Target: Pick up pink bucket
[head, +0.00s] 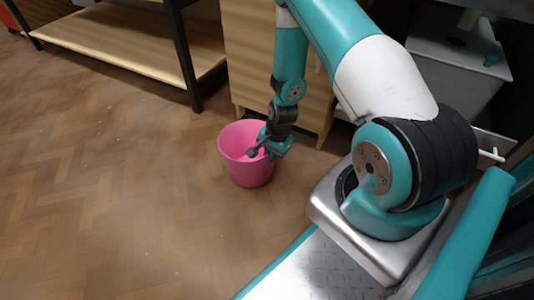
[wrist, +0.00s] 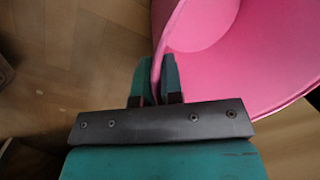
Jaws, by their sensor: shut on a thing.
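The pink bucket (head: 246,168) stands upright on the wooden floor in the head view, in front of a wooden cabinet. My gripper (head: 264,150) is at the right side of its rim, reaching down from above. In the wrist view my gripper (wrist: 155,80) has one finger on each side of the bucket's wall (wrist: 235,80) and is shut on it. The bucket's inside looks empty where it shows. Part of the rim is hidden behind my gripper in the head view.
A wooden cabinet (head: 250,60) stands close behind the bucket. A low shelf unit with dark legs (head: 120,45) is at the upper left. A grey bin (head: 455,70) is at the upper right. The floor (head: 110,190) left of and in front of the bucket is clear.

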